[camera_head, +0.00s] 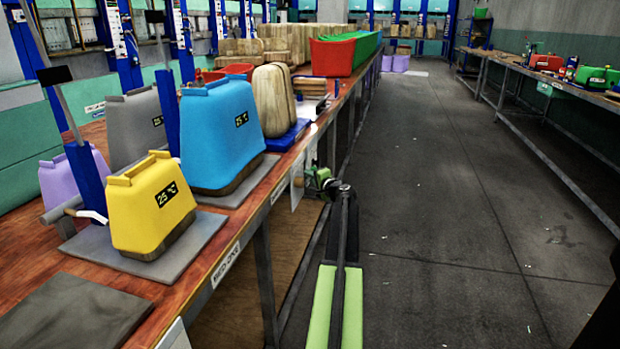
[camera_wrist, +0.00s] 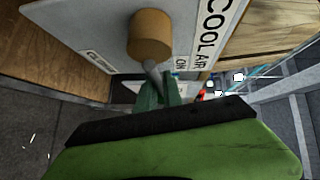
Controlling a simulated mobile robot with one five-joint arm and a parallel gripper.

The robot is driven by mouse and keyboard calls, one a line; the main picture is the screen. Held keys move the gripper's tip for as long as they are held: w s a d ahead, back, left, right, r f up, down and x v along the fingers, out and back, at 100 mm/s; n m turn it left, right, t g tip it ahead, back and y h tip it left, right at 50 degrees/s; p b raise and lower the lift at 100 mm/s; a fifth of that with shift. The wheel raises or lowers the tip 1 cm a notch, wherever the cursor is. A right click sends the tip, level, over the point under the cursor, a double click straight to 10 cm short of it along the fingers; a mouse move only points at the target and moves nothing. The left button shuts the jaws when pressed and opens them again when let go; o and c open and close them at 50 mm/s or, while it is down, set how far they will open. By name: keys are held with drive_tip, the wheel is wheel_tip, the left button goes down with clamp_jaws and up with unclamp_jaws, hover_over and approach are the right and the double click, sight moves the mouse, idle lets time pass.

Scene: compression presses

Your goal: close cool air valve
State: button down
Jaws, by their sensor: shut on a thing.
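The cool air valve shows in the wrist view as a brown cylindrical knob (camera_wrist: 150,36) with a thin grey lever running down from it. It sits on a grey panel (camera_wrist: 95,30) marked "COOL AIR" and "ON". My gripper (camera_wrist: 158,90) has its green fingers shut on the end of the lever, below the knob. In the head view my gripper (camera_head: 318,180) is at the front edge of the workbench, beside a pale panel (camera_head: 300,190). The valve is too small there to make out clearly.
The long wooden workbench (camera_head: 225,262) runs along the left. It carries a yellow press form (camera_head: 150,205), a blue one (camera_head: 218,135), and red and green bins (camera_head: 330,58). A second bench (camera_head: 550,85) stands at right. The grey floor (camera_head: 440,190) between is clear.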

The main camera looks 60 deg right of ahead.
idle(0.3)
drive_tip(key=shift+a, duration=0.2)
drive_tip(key=shift+d, duration=0.1)
drive_tip(key=shift+p, duration=0.3)
drive_tip(key=shift+d+f+m+g+y+p, duration=0.1)
drive_tip(key=shift+f+m+g+y+p, duration=0.1)
drive_tip(key=shift+m+g+y+p, duration=0.3)
drive_tip(key=s+a+f+m+g+y+p, duration=0.2)
drive_tip(key=a+f+m+g+y+p, duration=0.3)
drive_tip(key=y, duration=0.6)
drive_tip(key=shift+a+f+m+g+p, duration=0.35)
drive_tip(key=shift+a+f+m, duration=0.1)
drive_tip(key=shift+m, duration=0.65)
drive_tip(key=shift+s+a, duration=0.1)
drive_tip(key=shift+a, duration=0.05)
